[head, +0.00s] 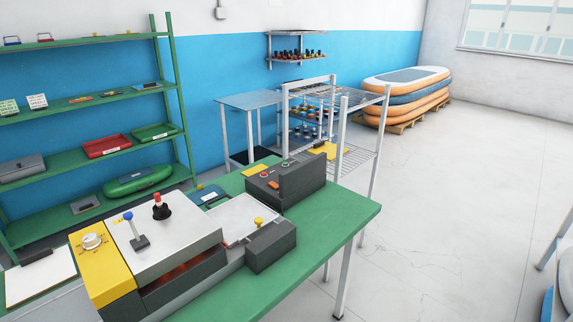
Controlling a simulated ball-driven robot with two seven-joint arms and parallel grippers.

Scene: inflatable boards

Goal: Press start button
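A dark control box (300,183) stands near the far end of the green table (335,218). Its sloped face has a small red ring-like button (264,174) and an orange-red one (274,184); labels are too small to read. In front of it is a machine with a white top (185,240), a red-topped black knob (160,207), a blue-topped lever (135,232) and a yellow side panel with a white dial (92,241). A yellow button (258,221) sits on a dark block (271,246). I cannot tell which is the start button. Neither gripper is in view.
A green shelf (90,98) with trays and boxes stands at the left. A metal rack (360,98) stands behind the table. Stacked inflatable boards (405,95) lie on a pallet at the back. The floor (450,200) to the right is mostly clear.

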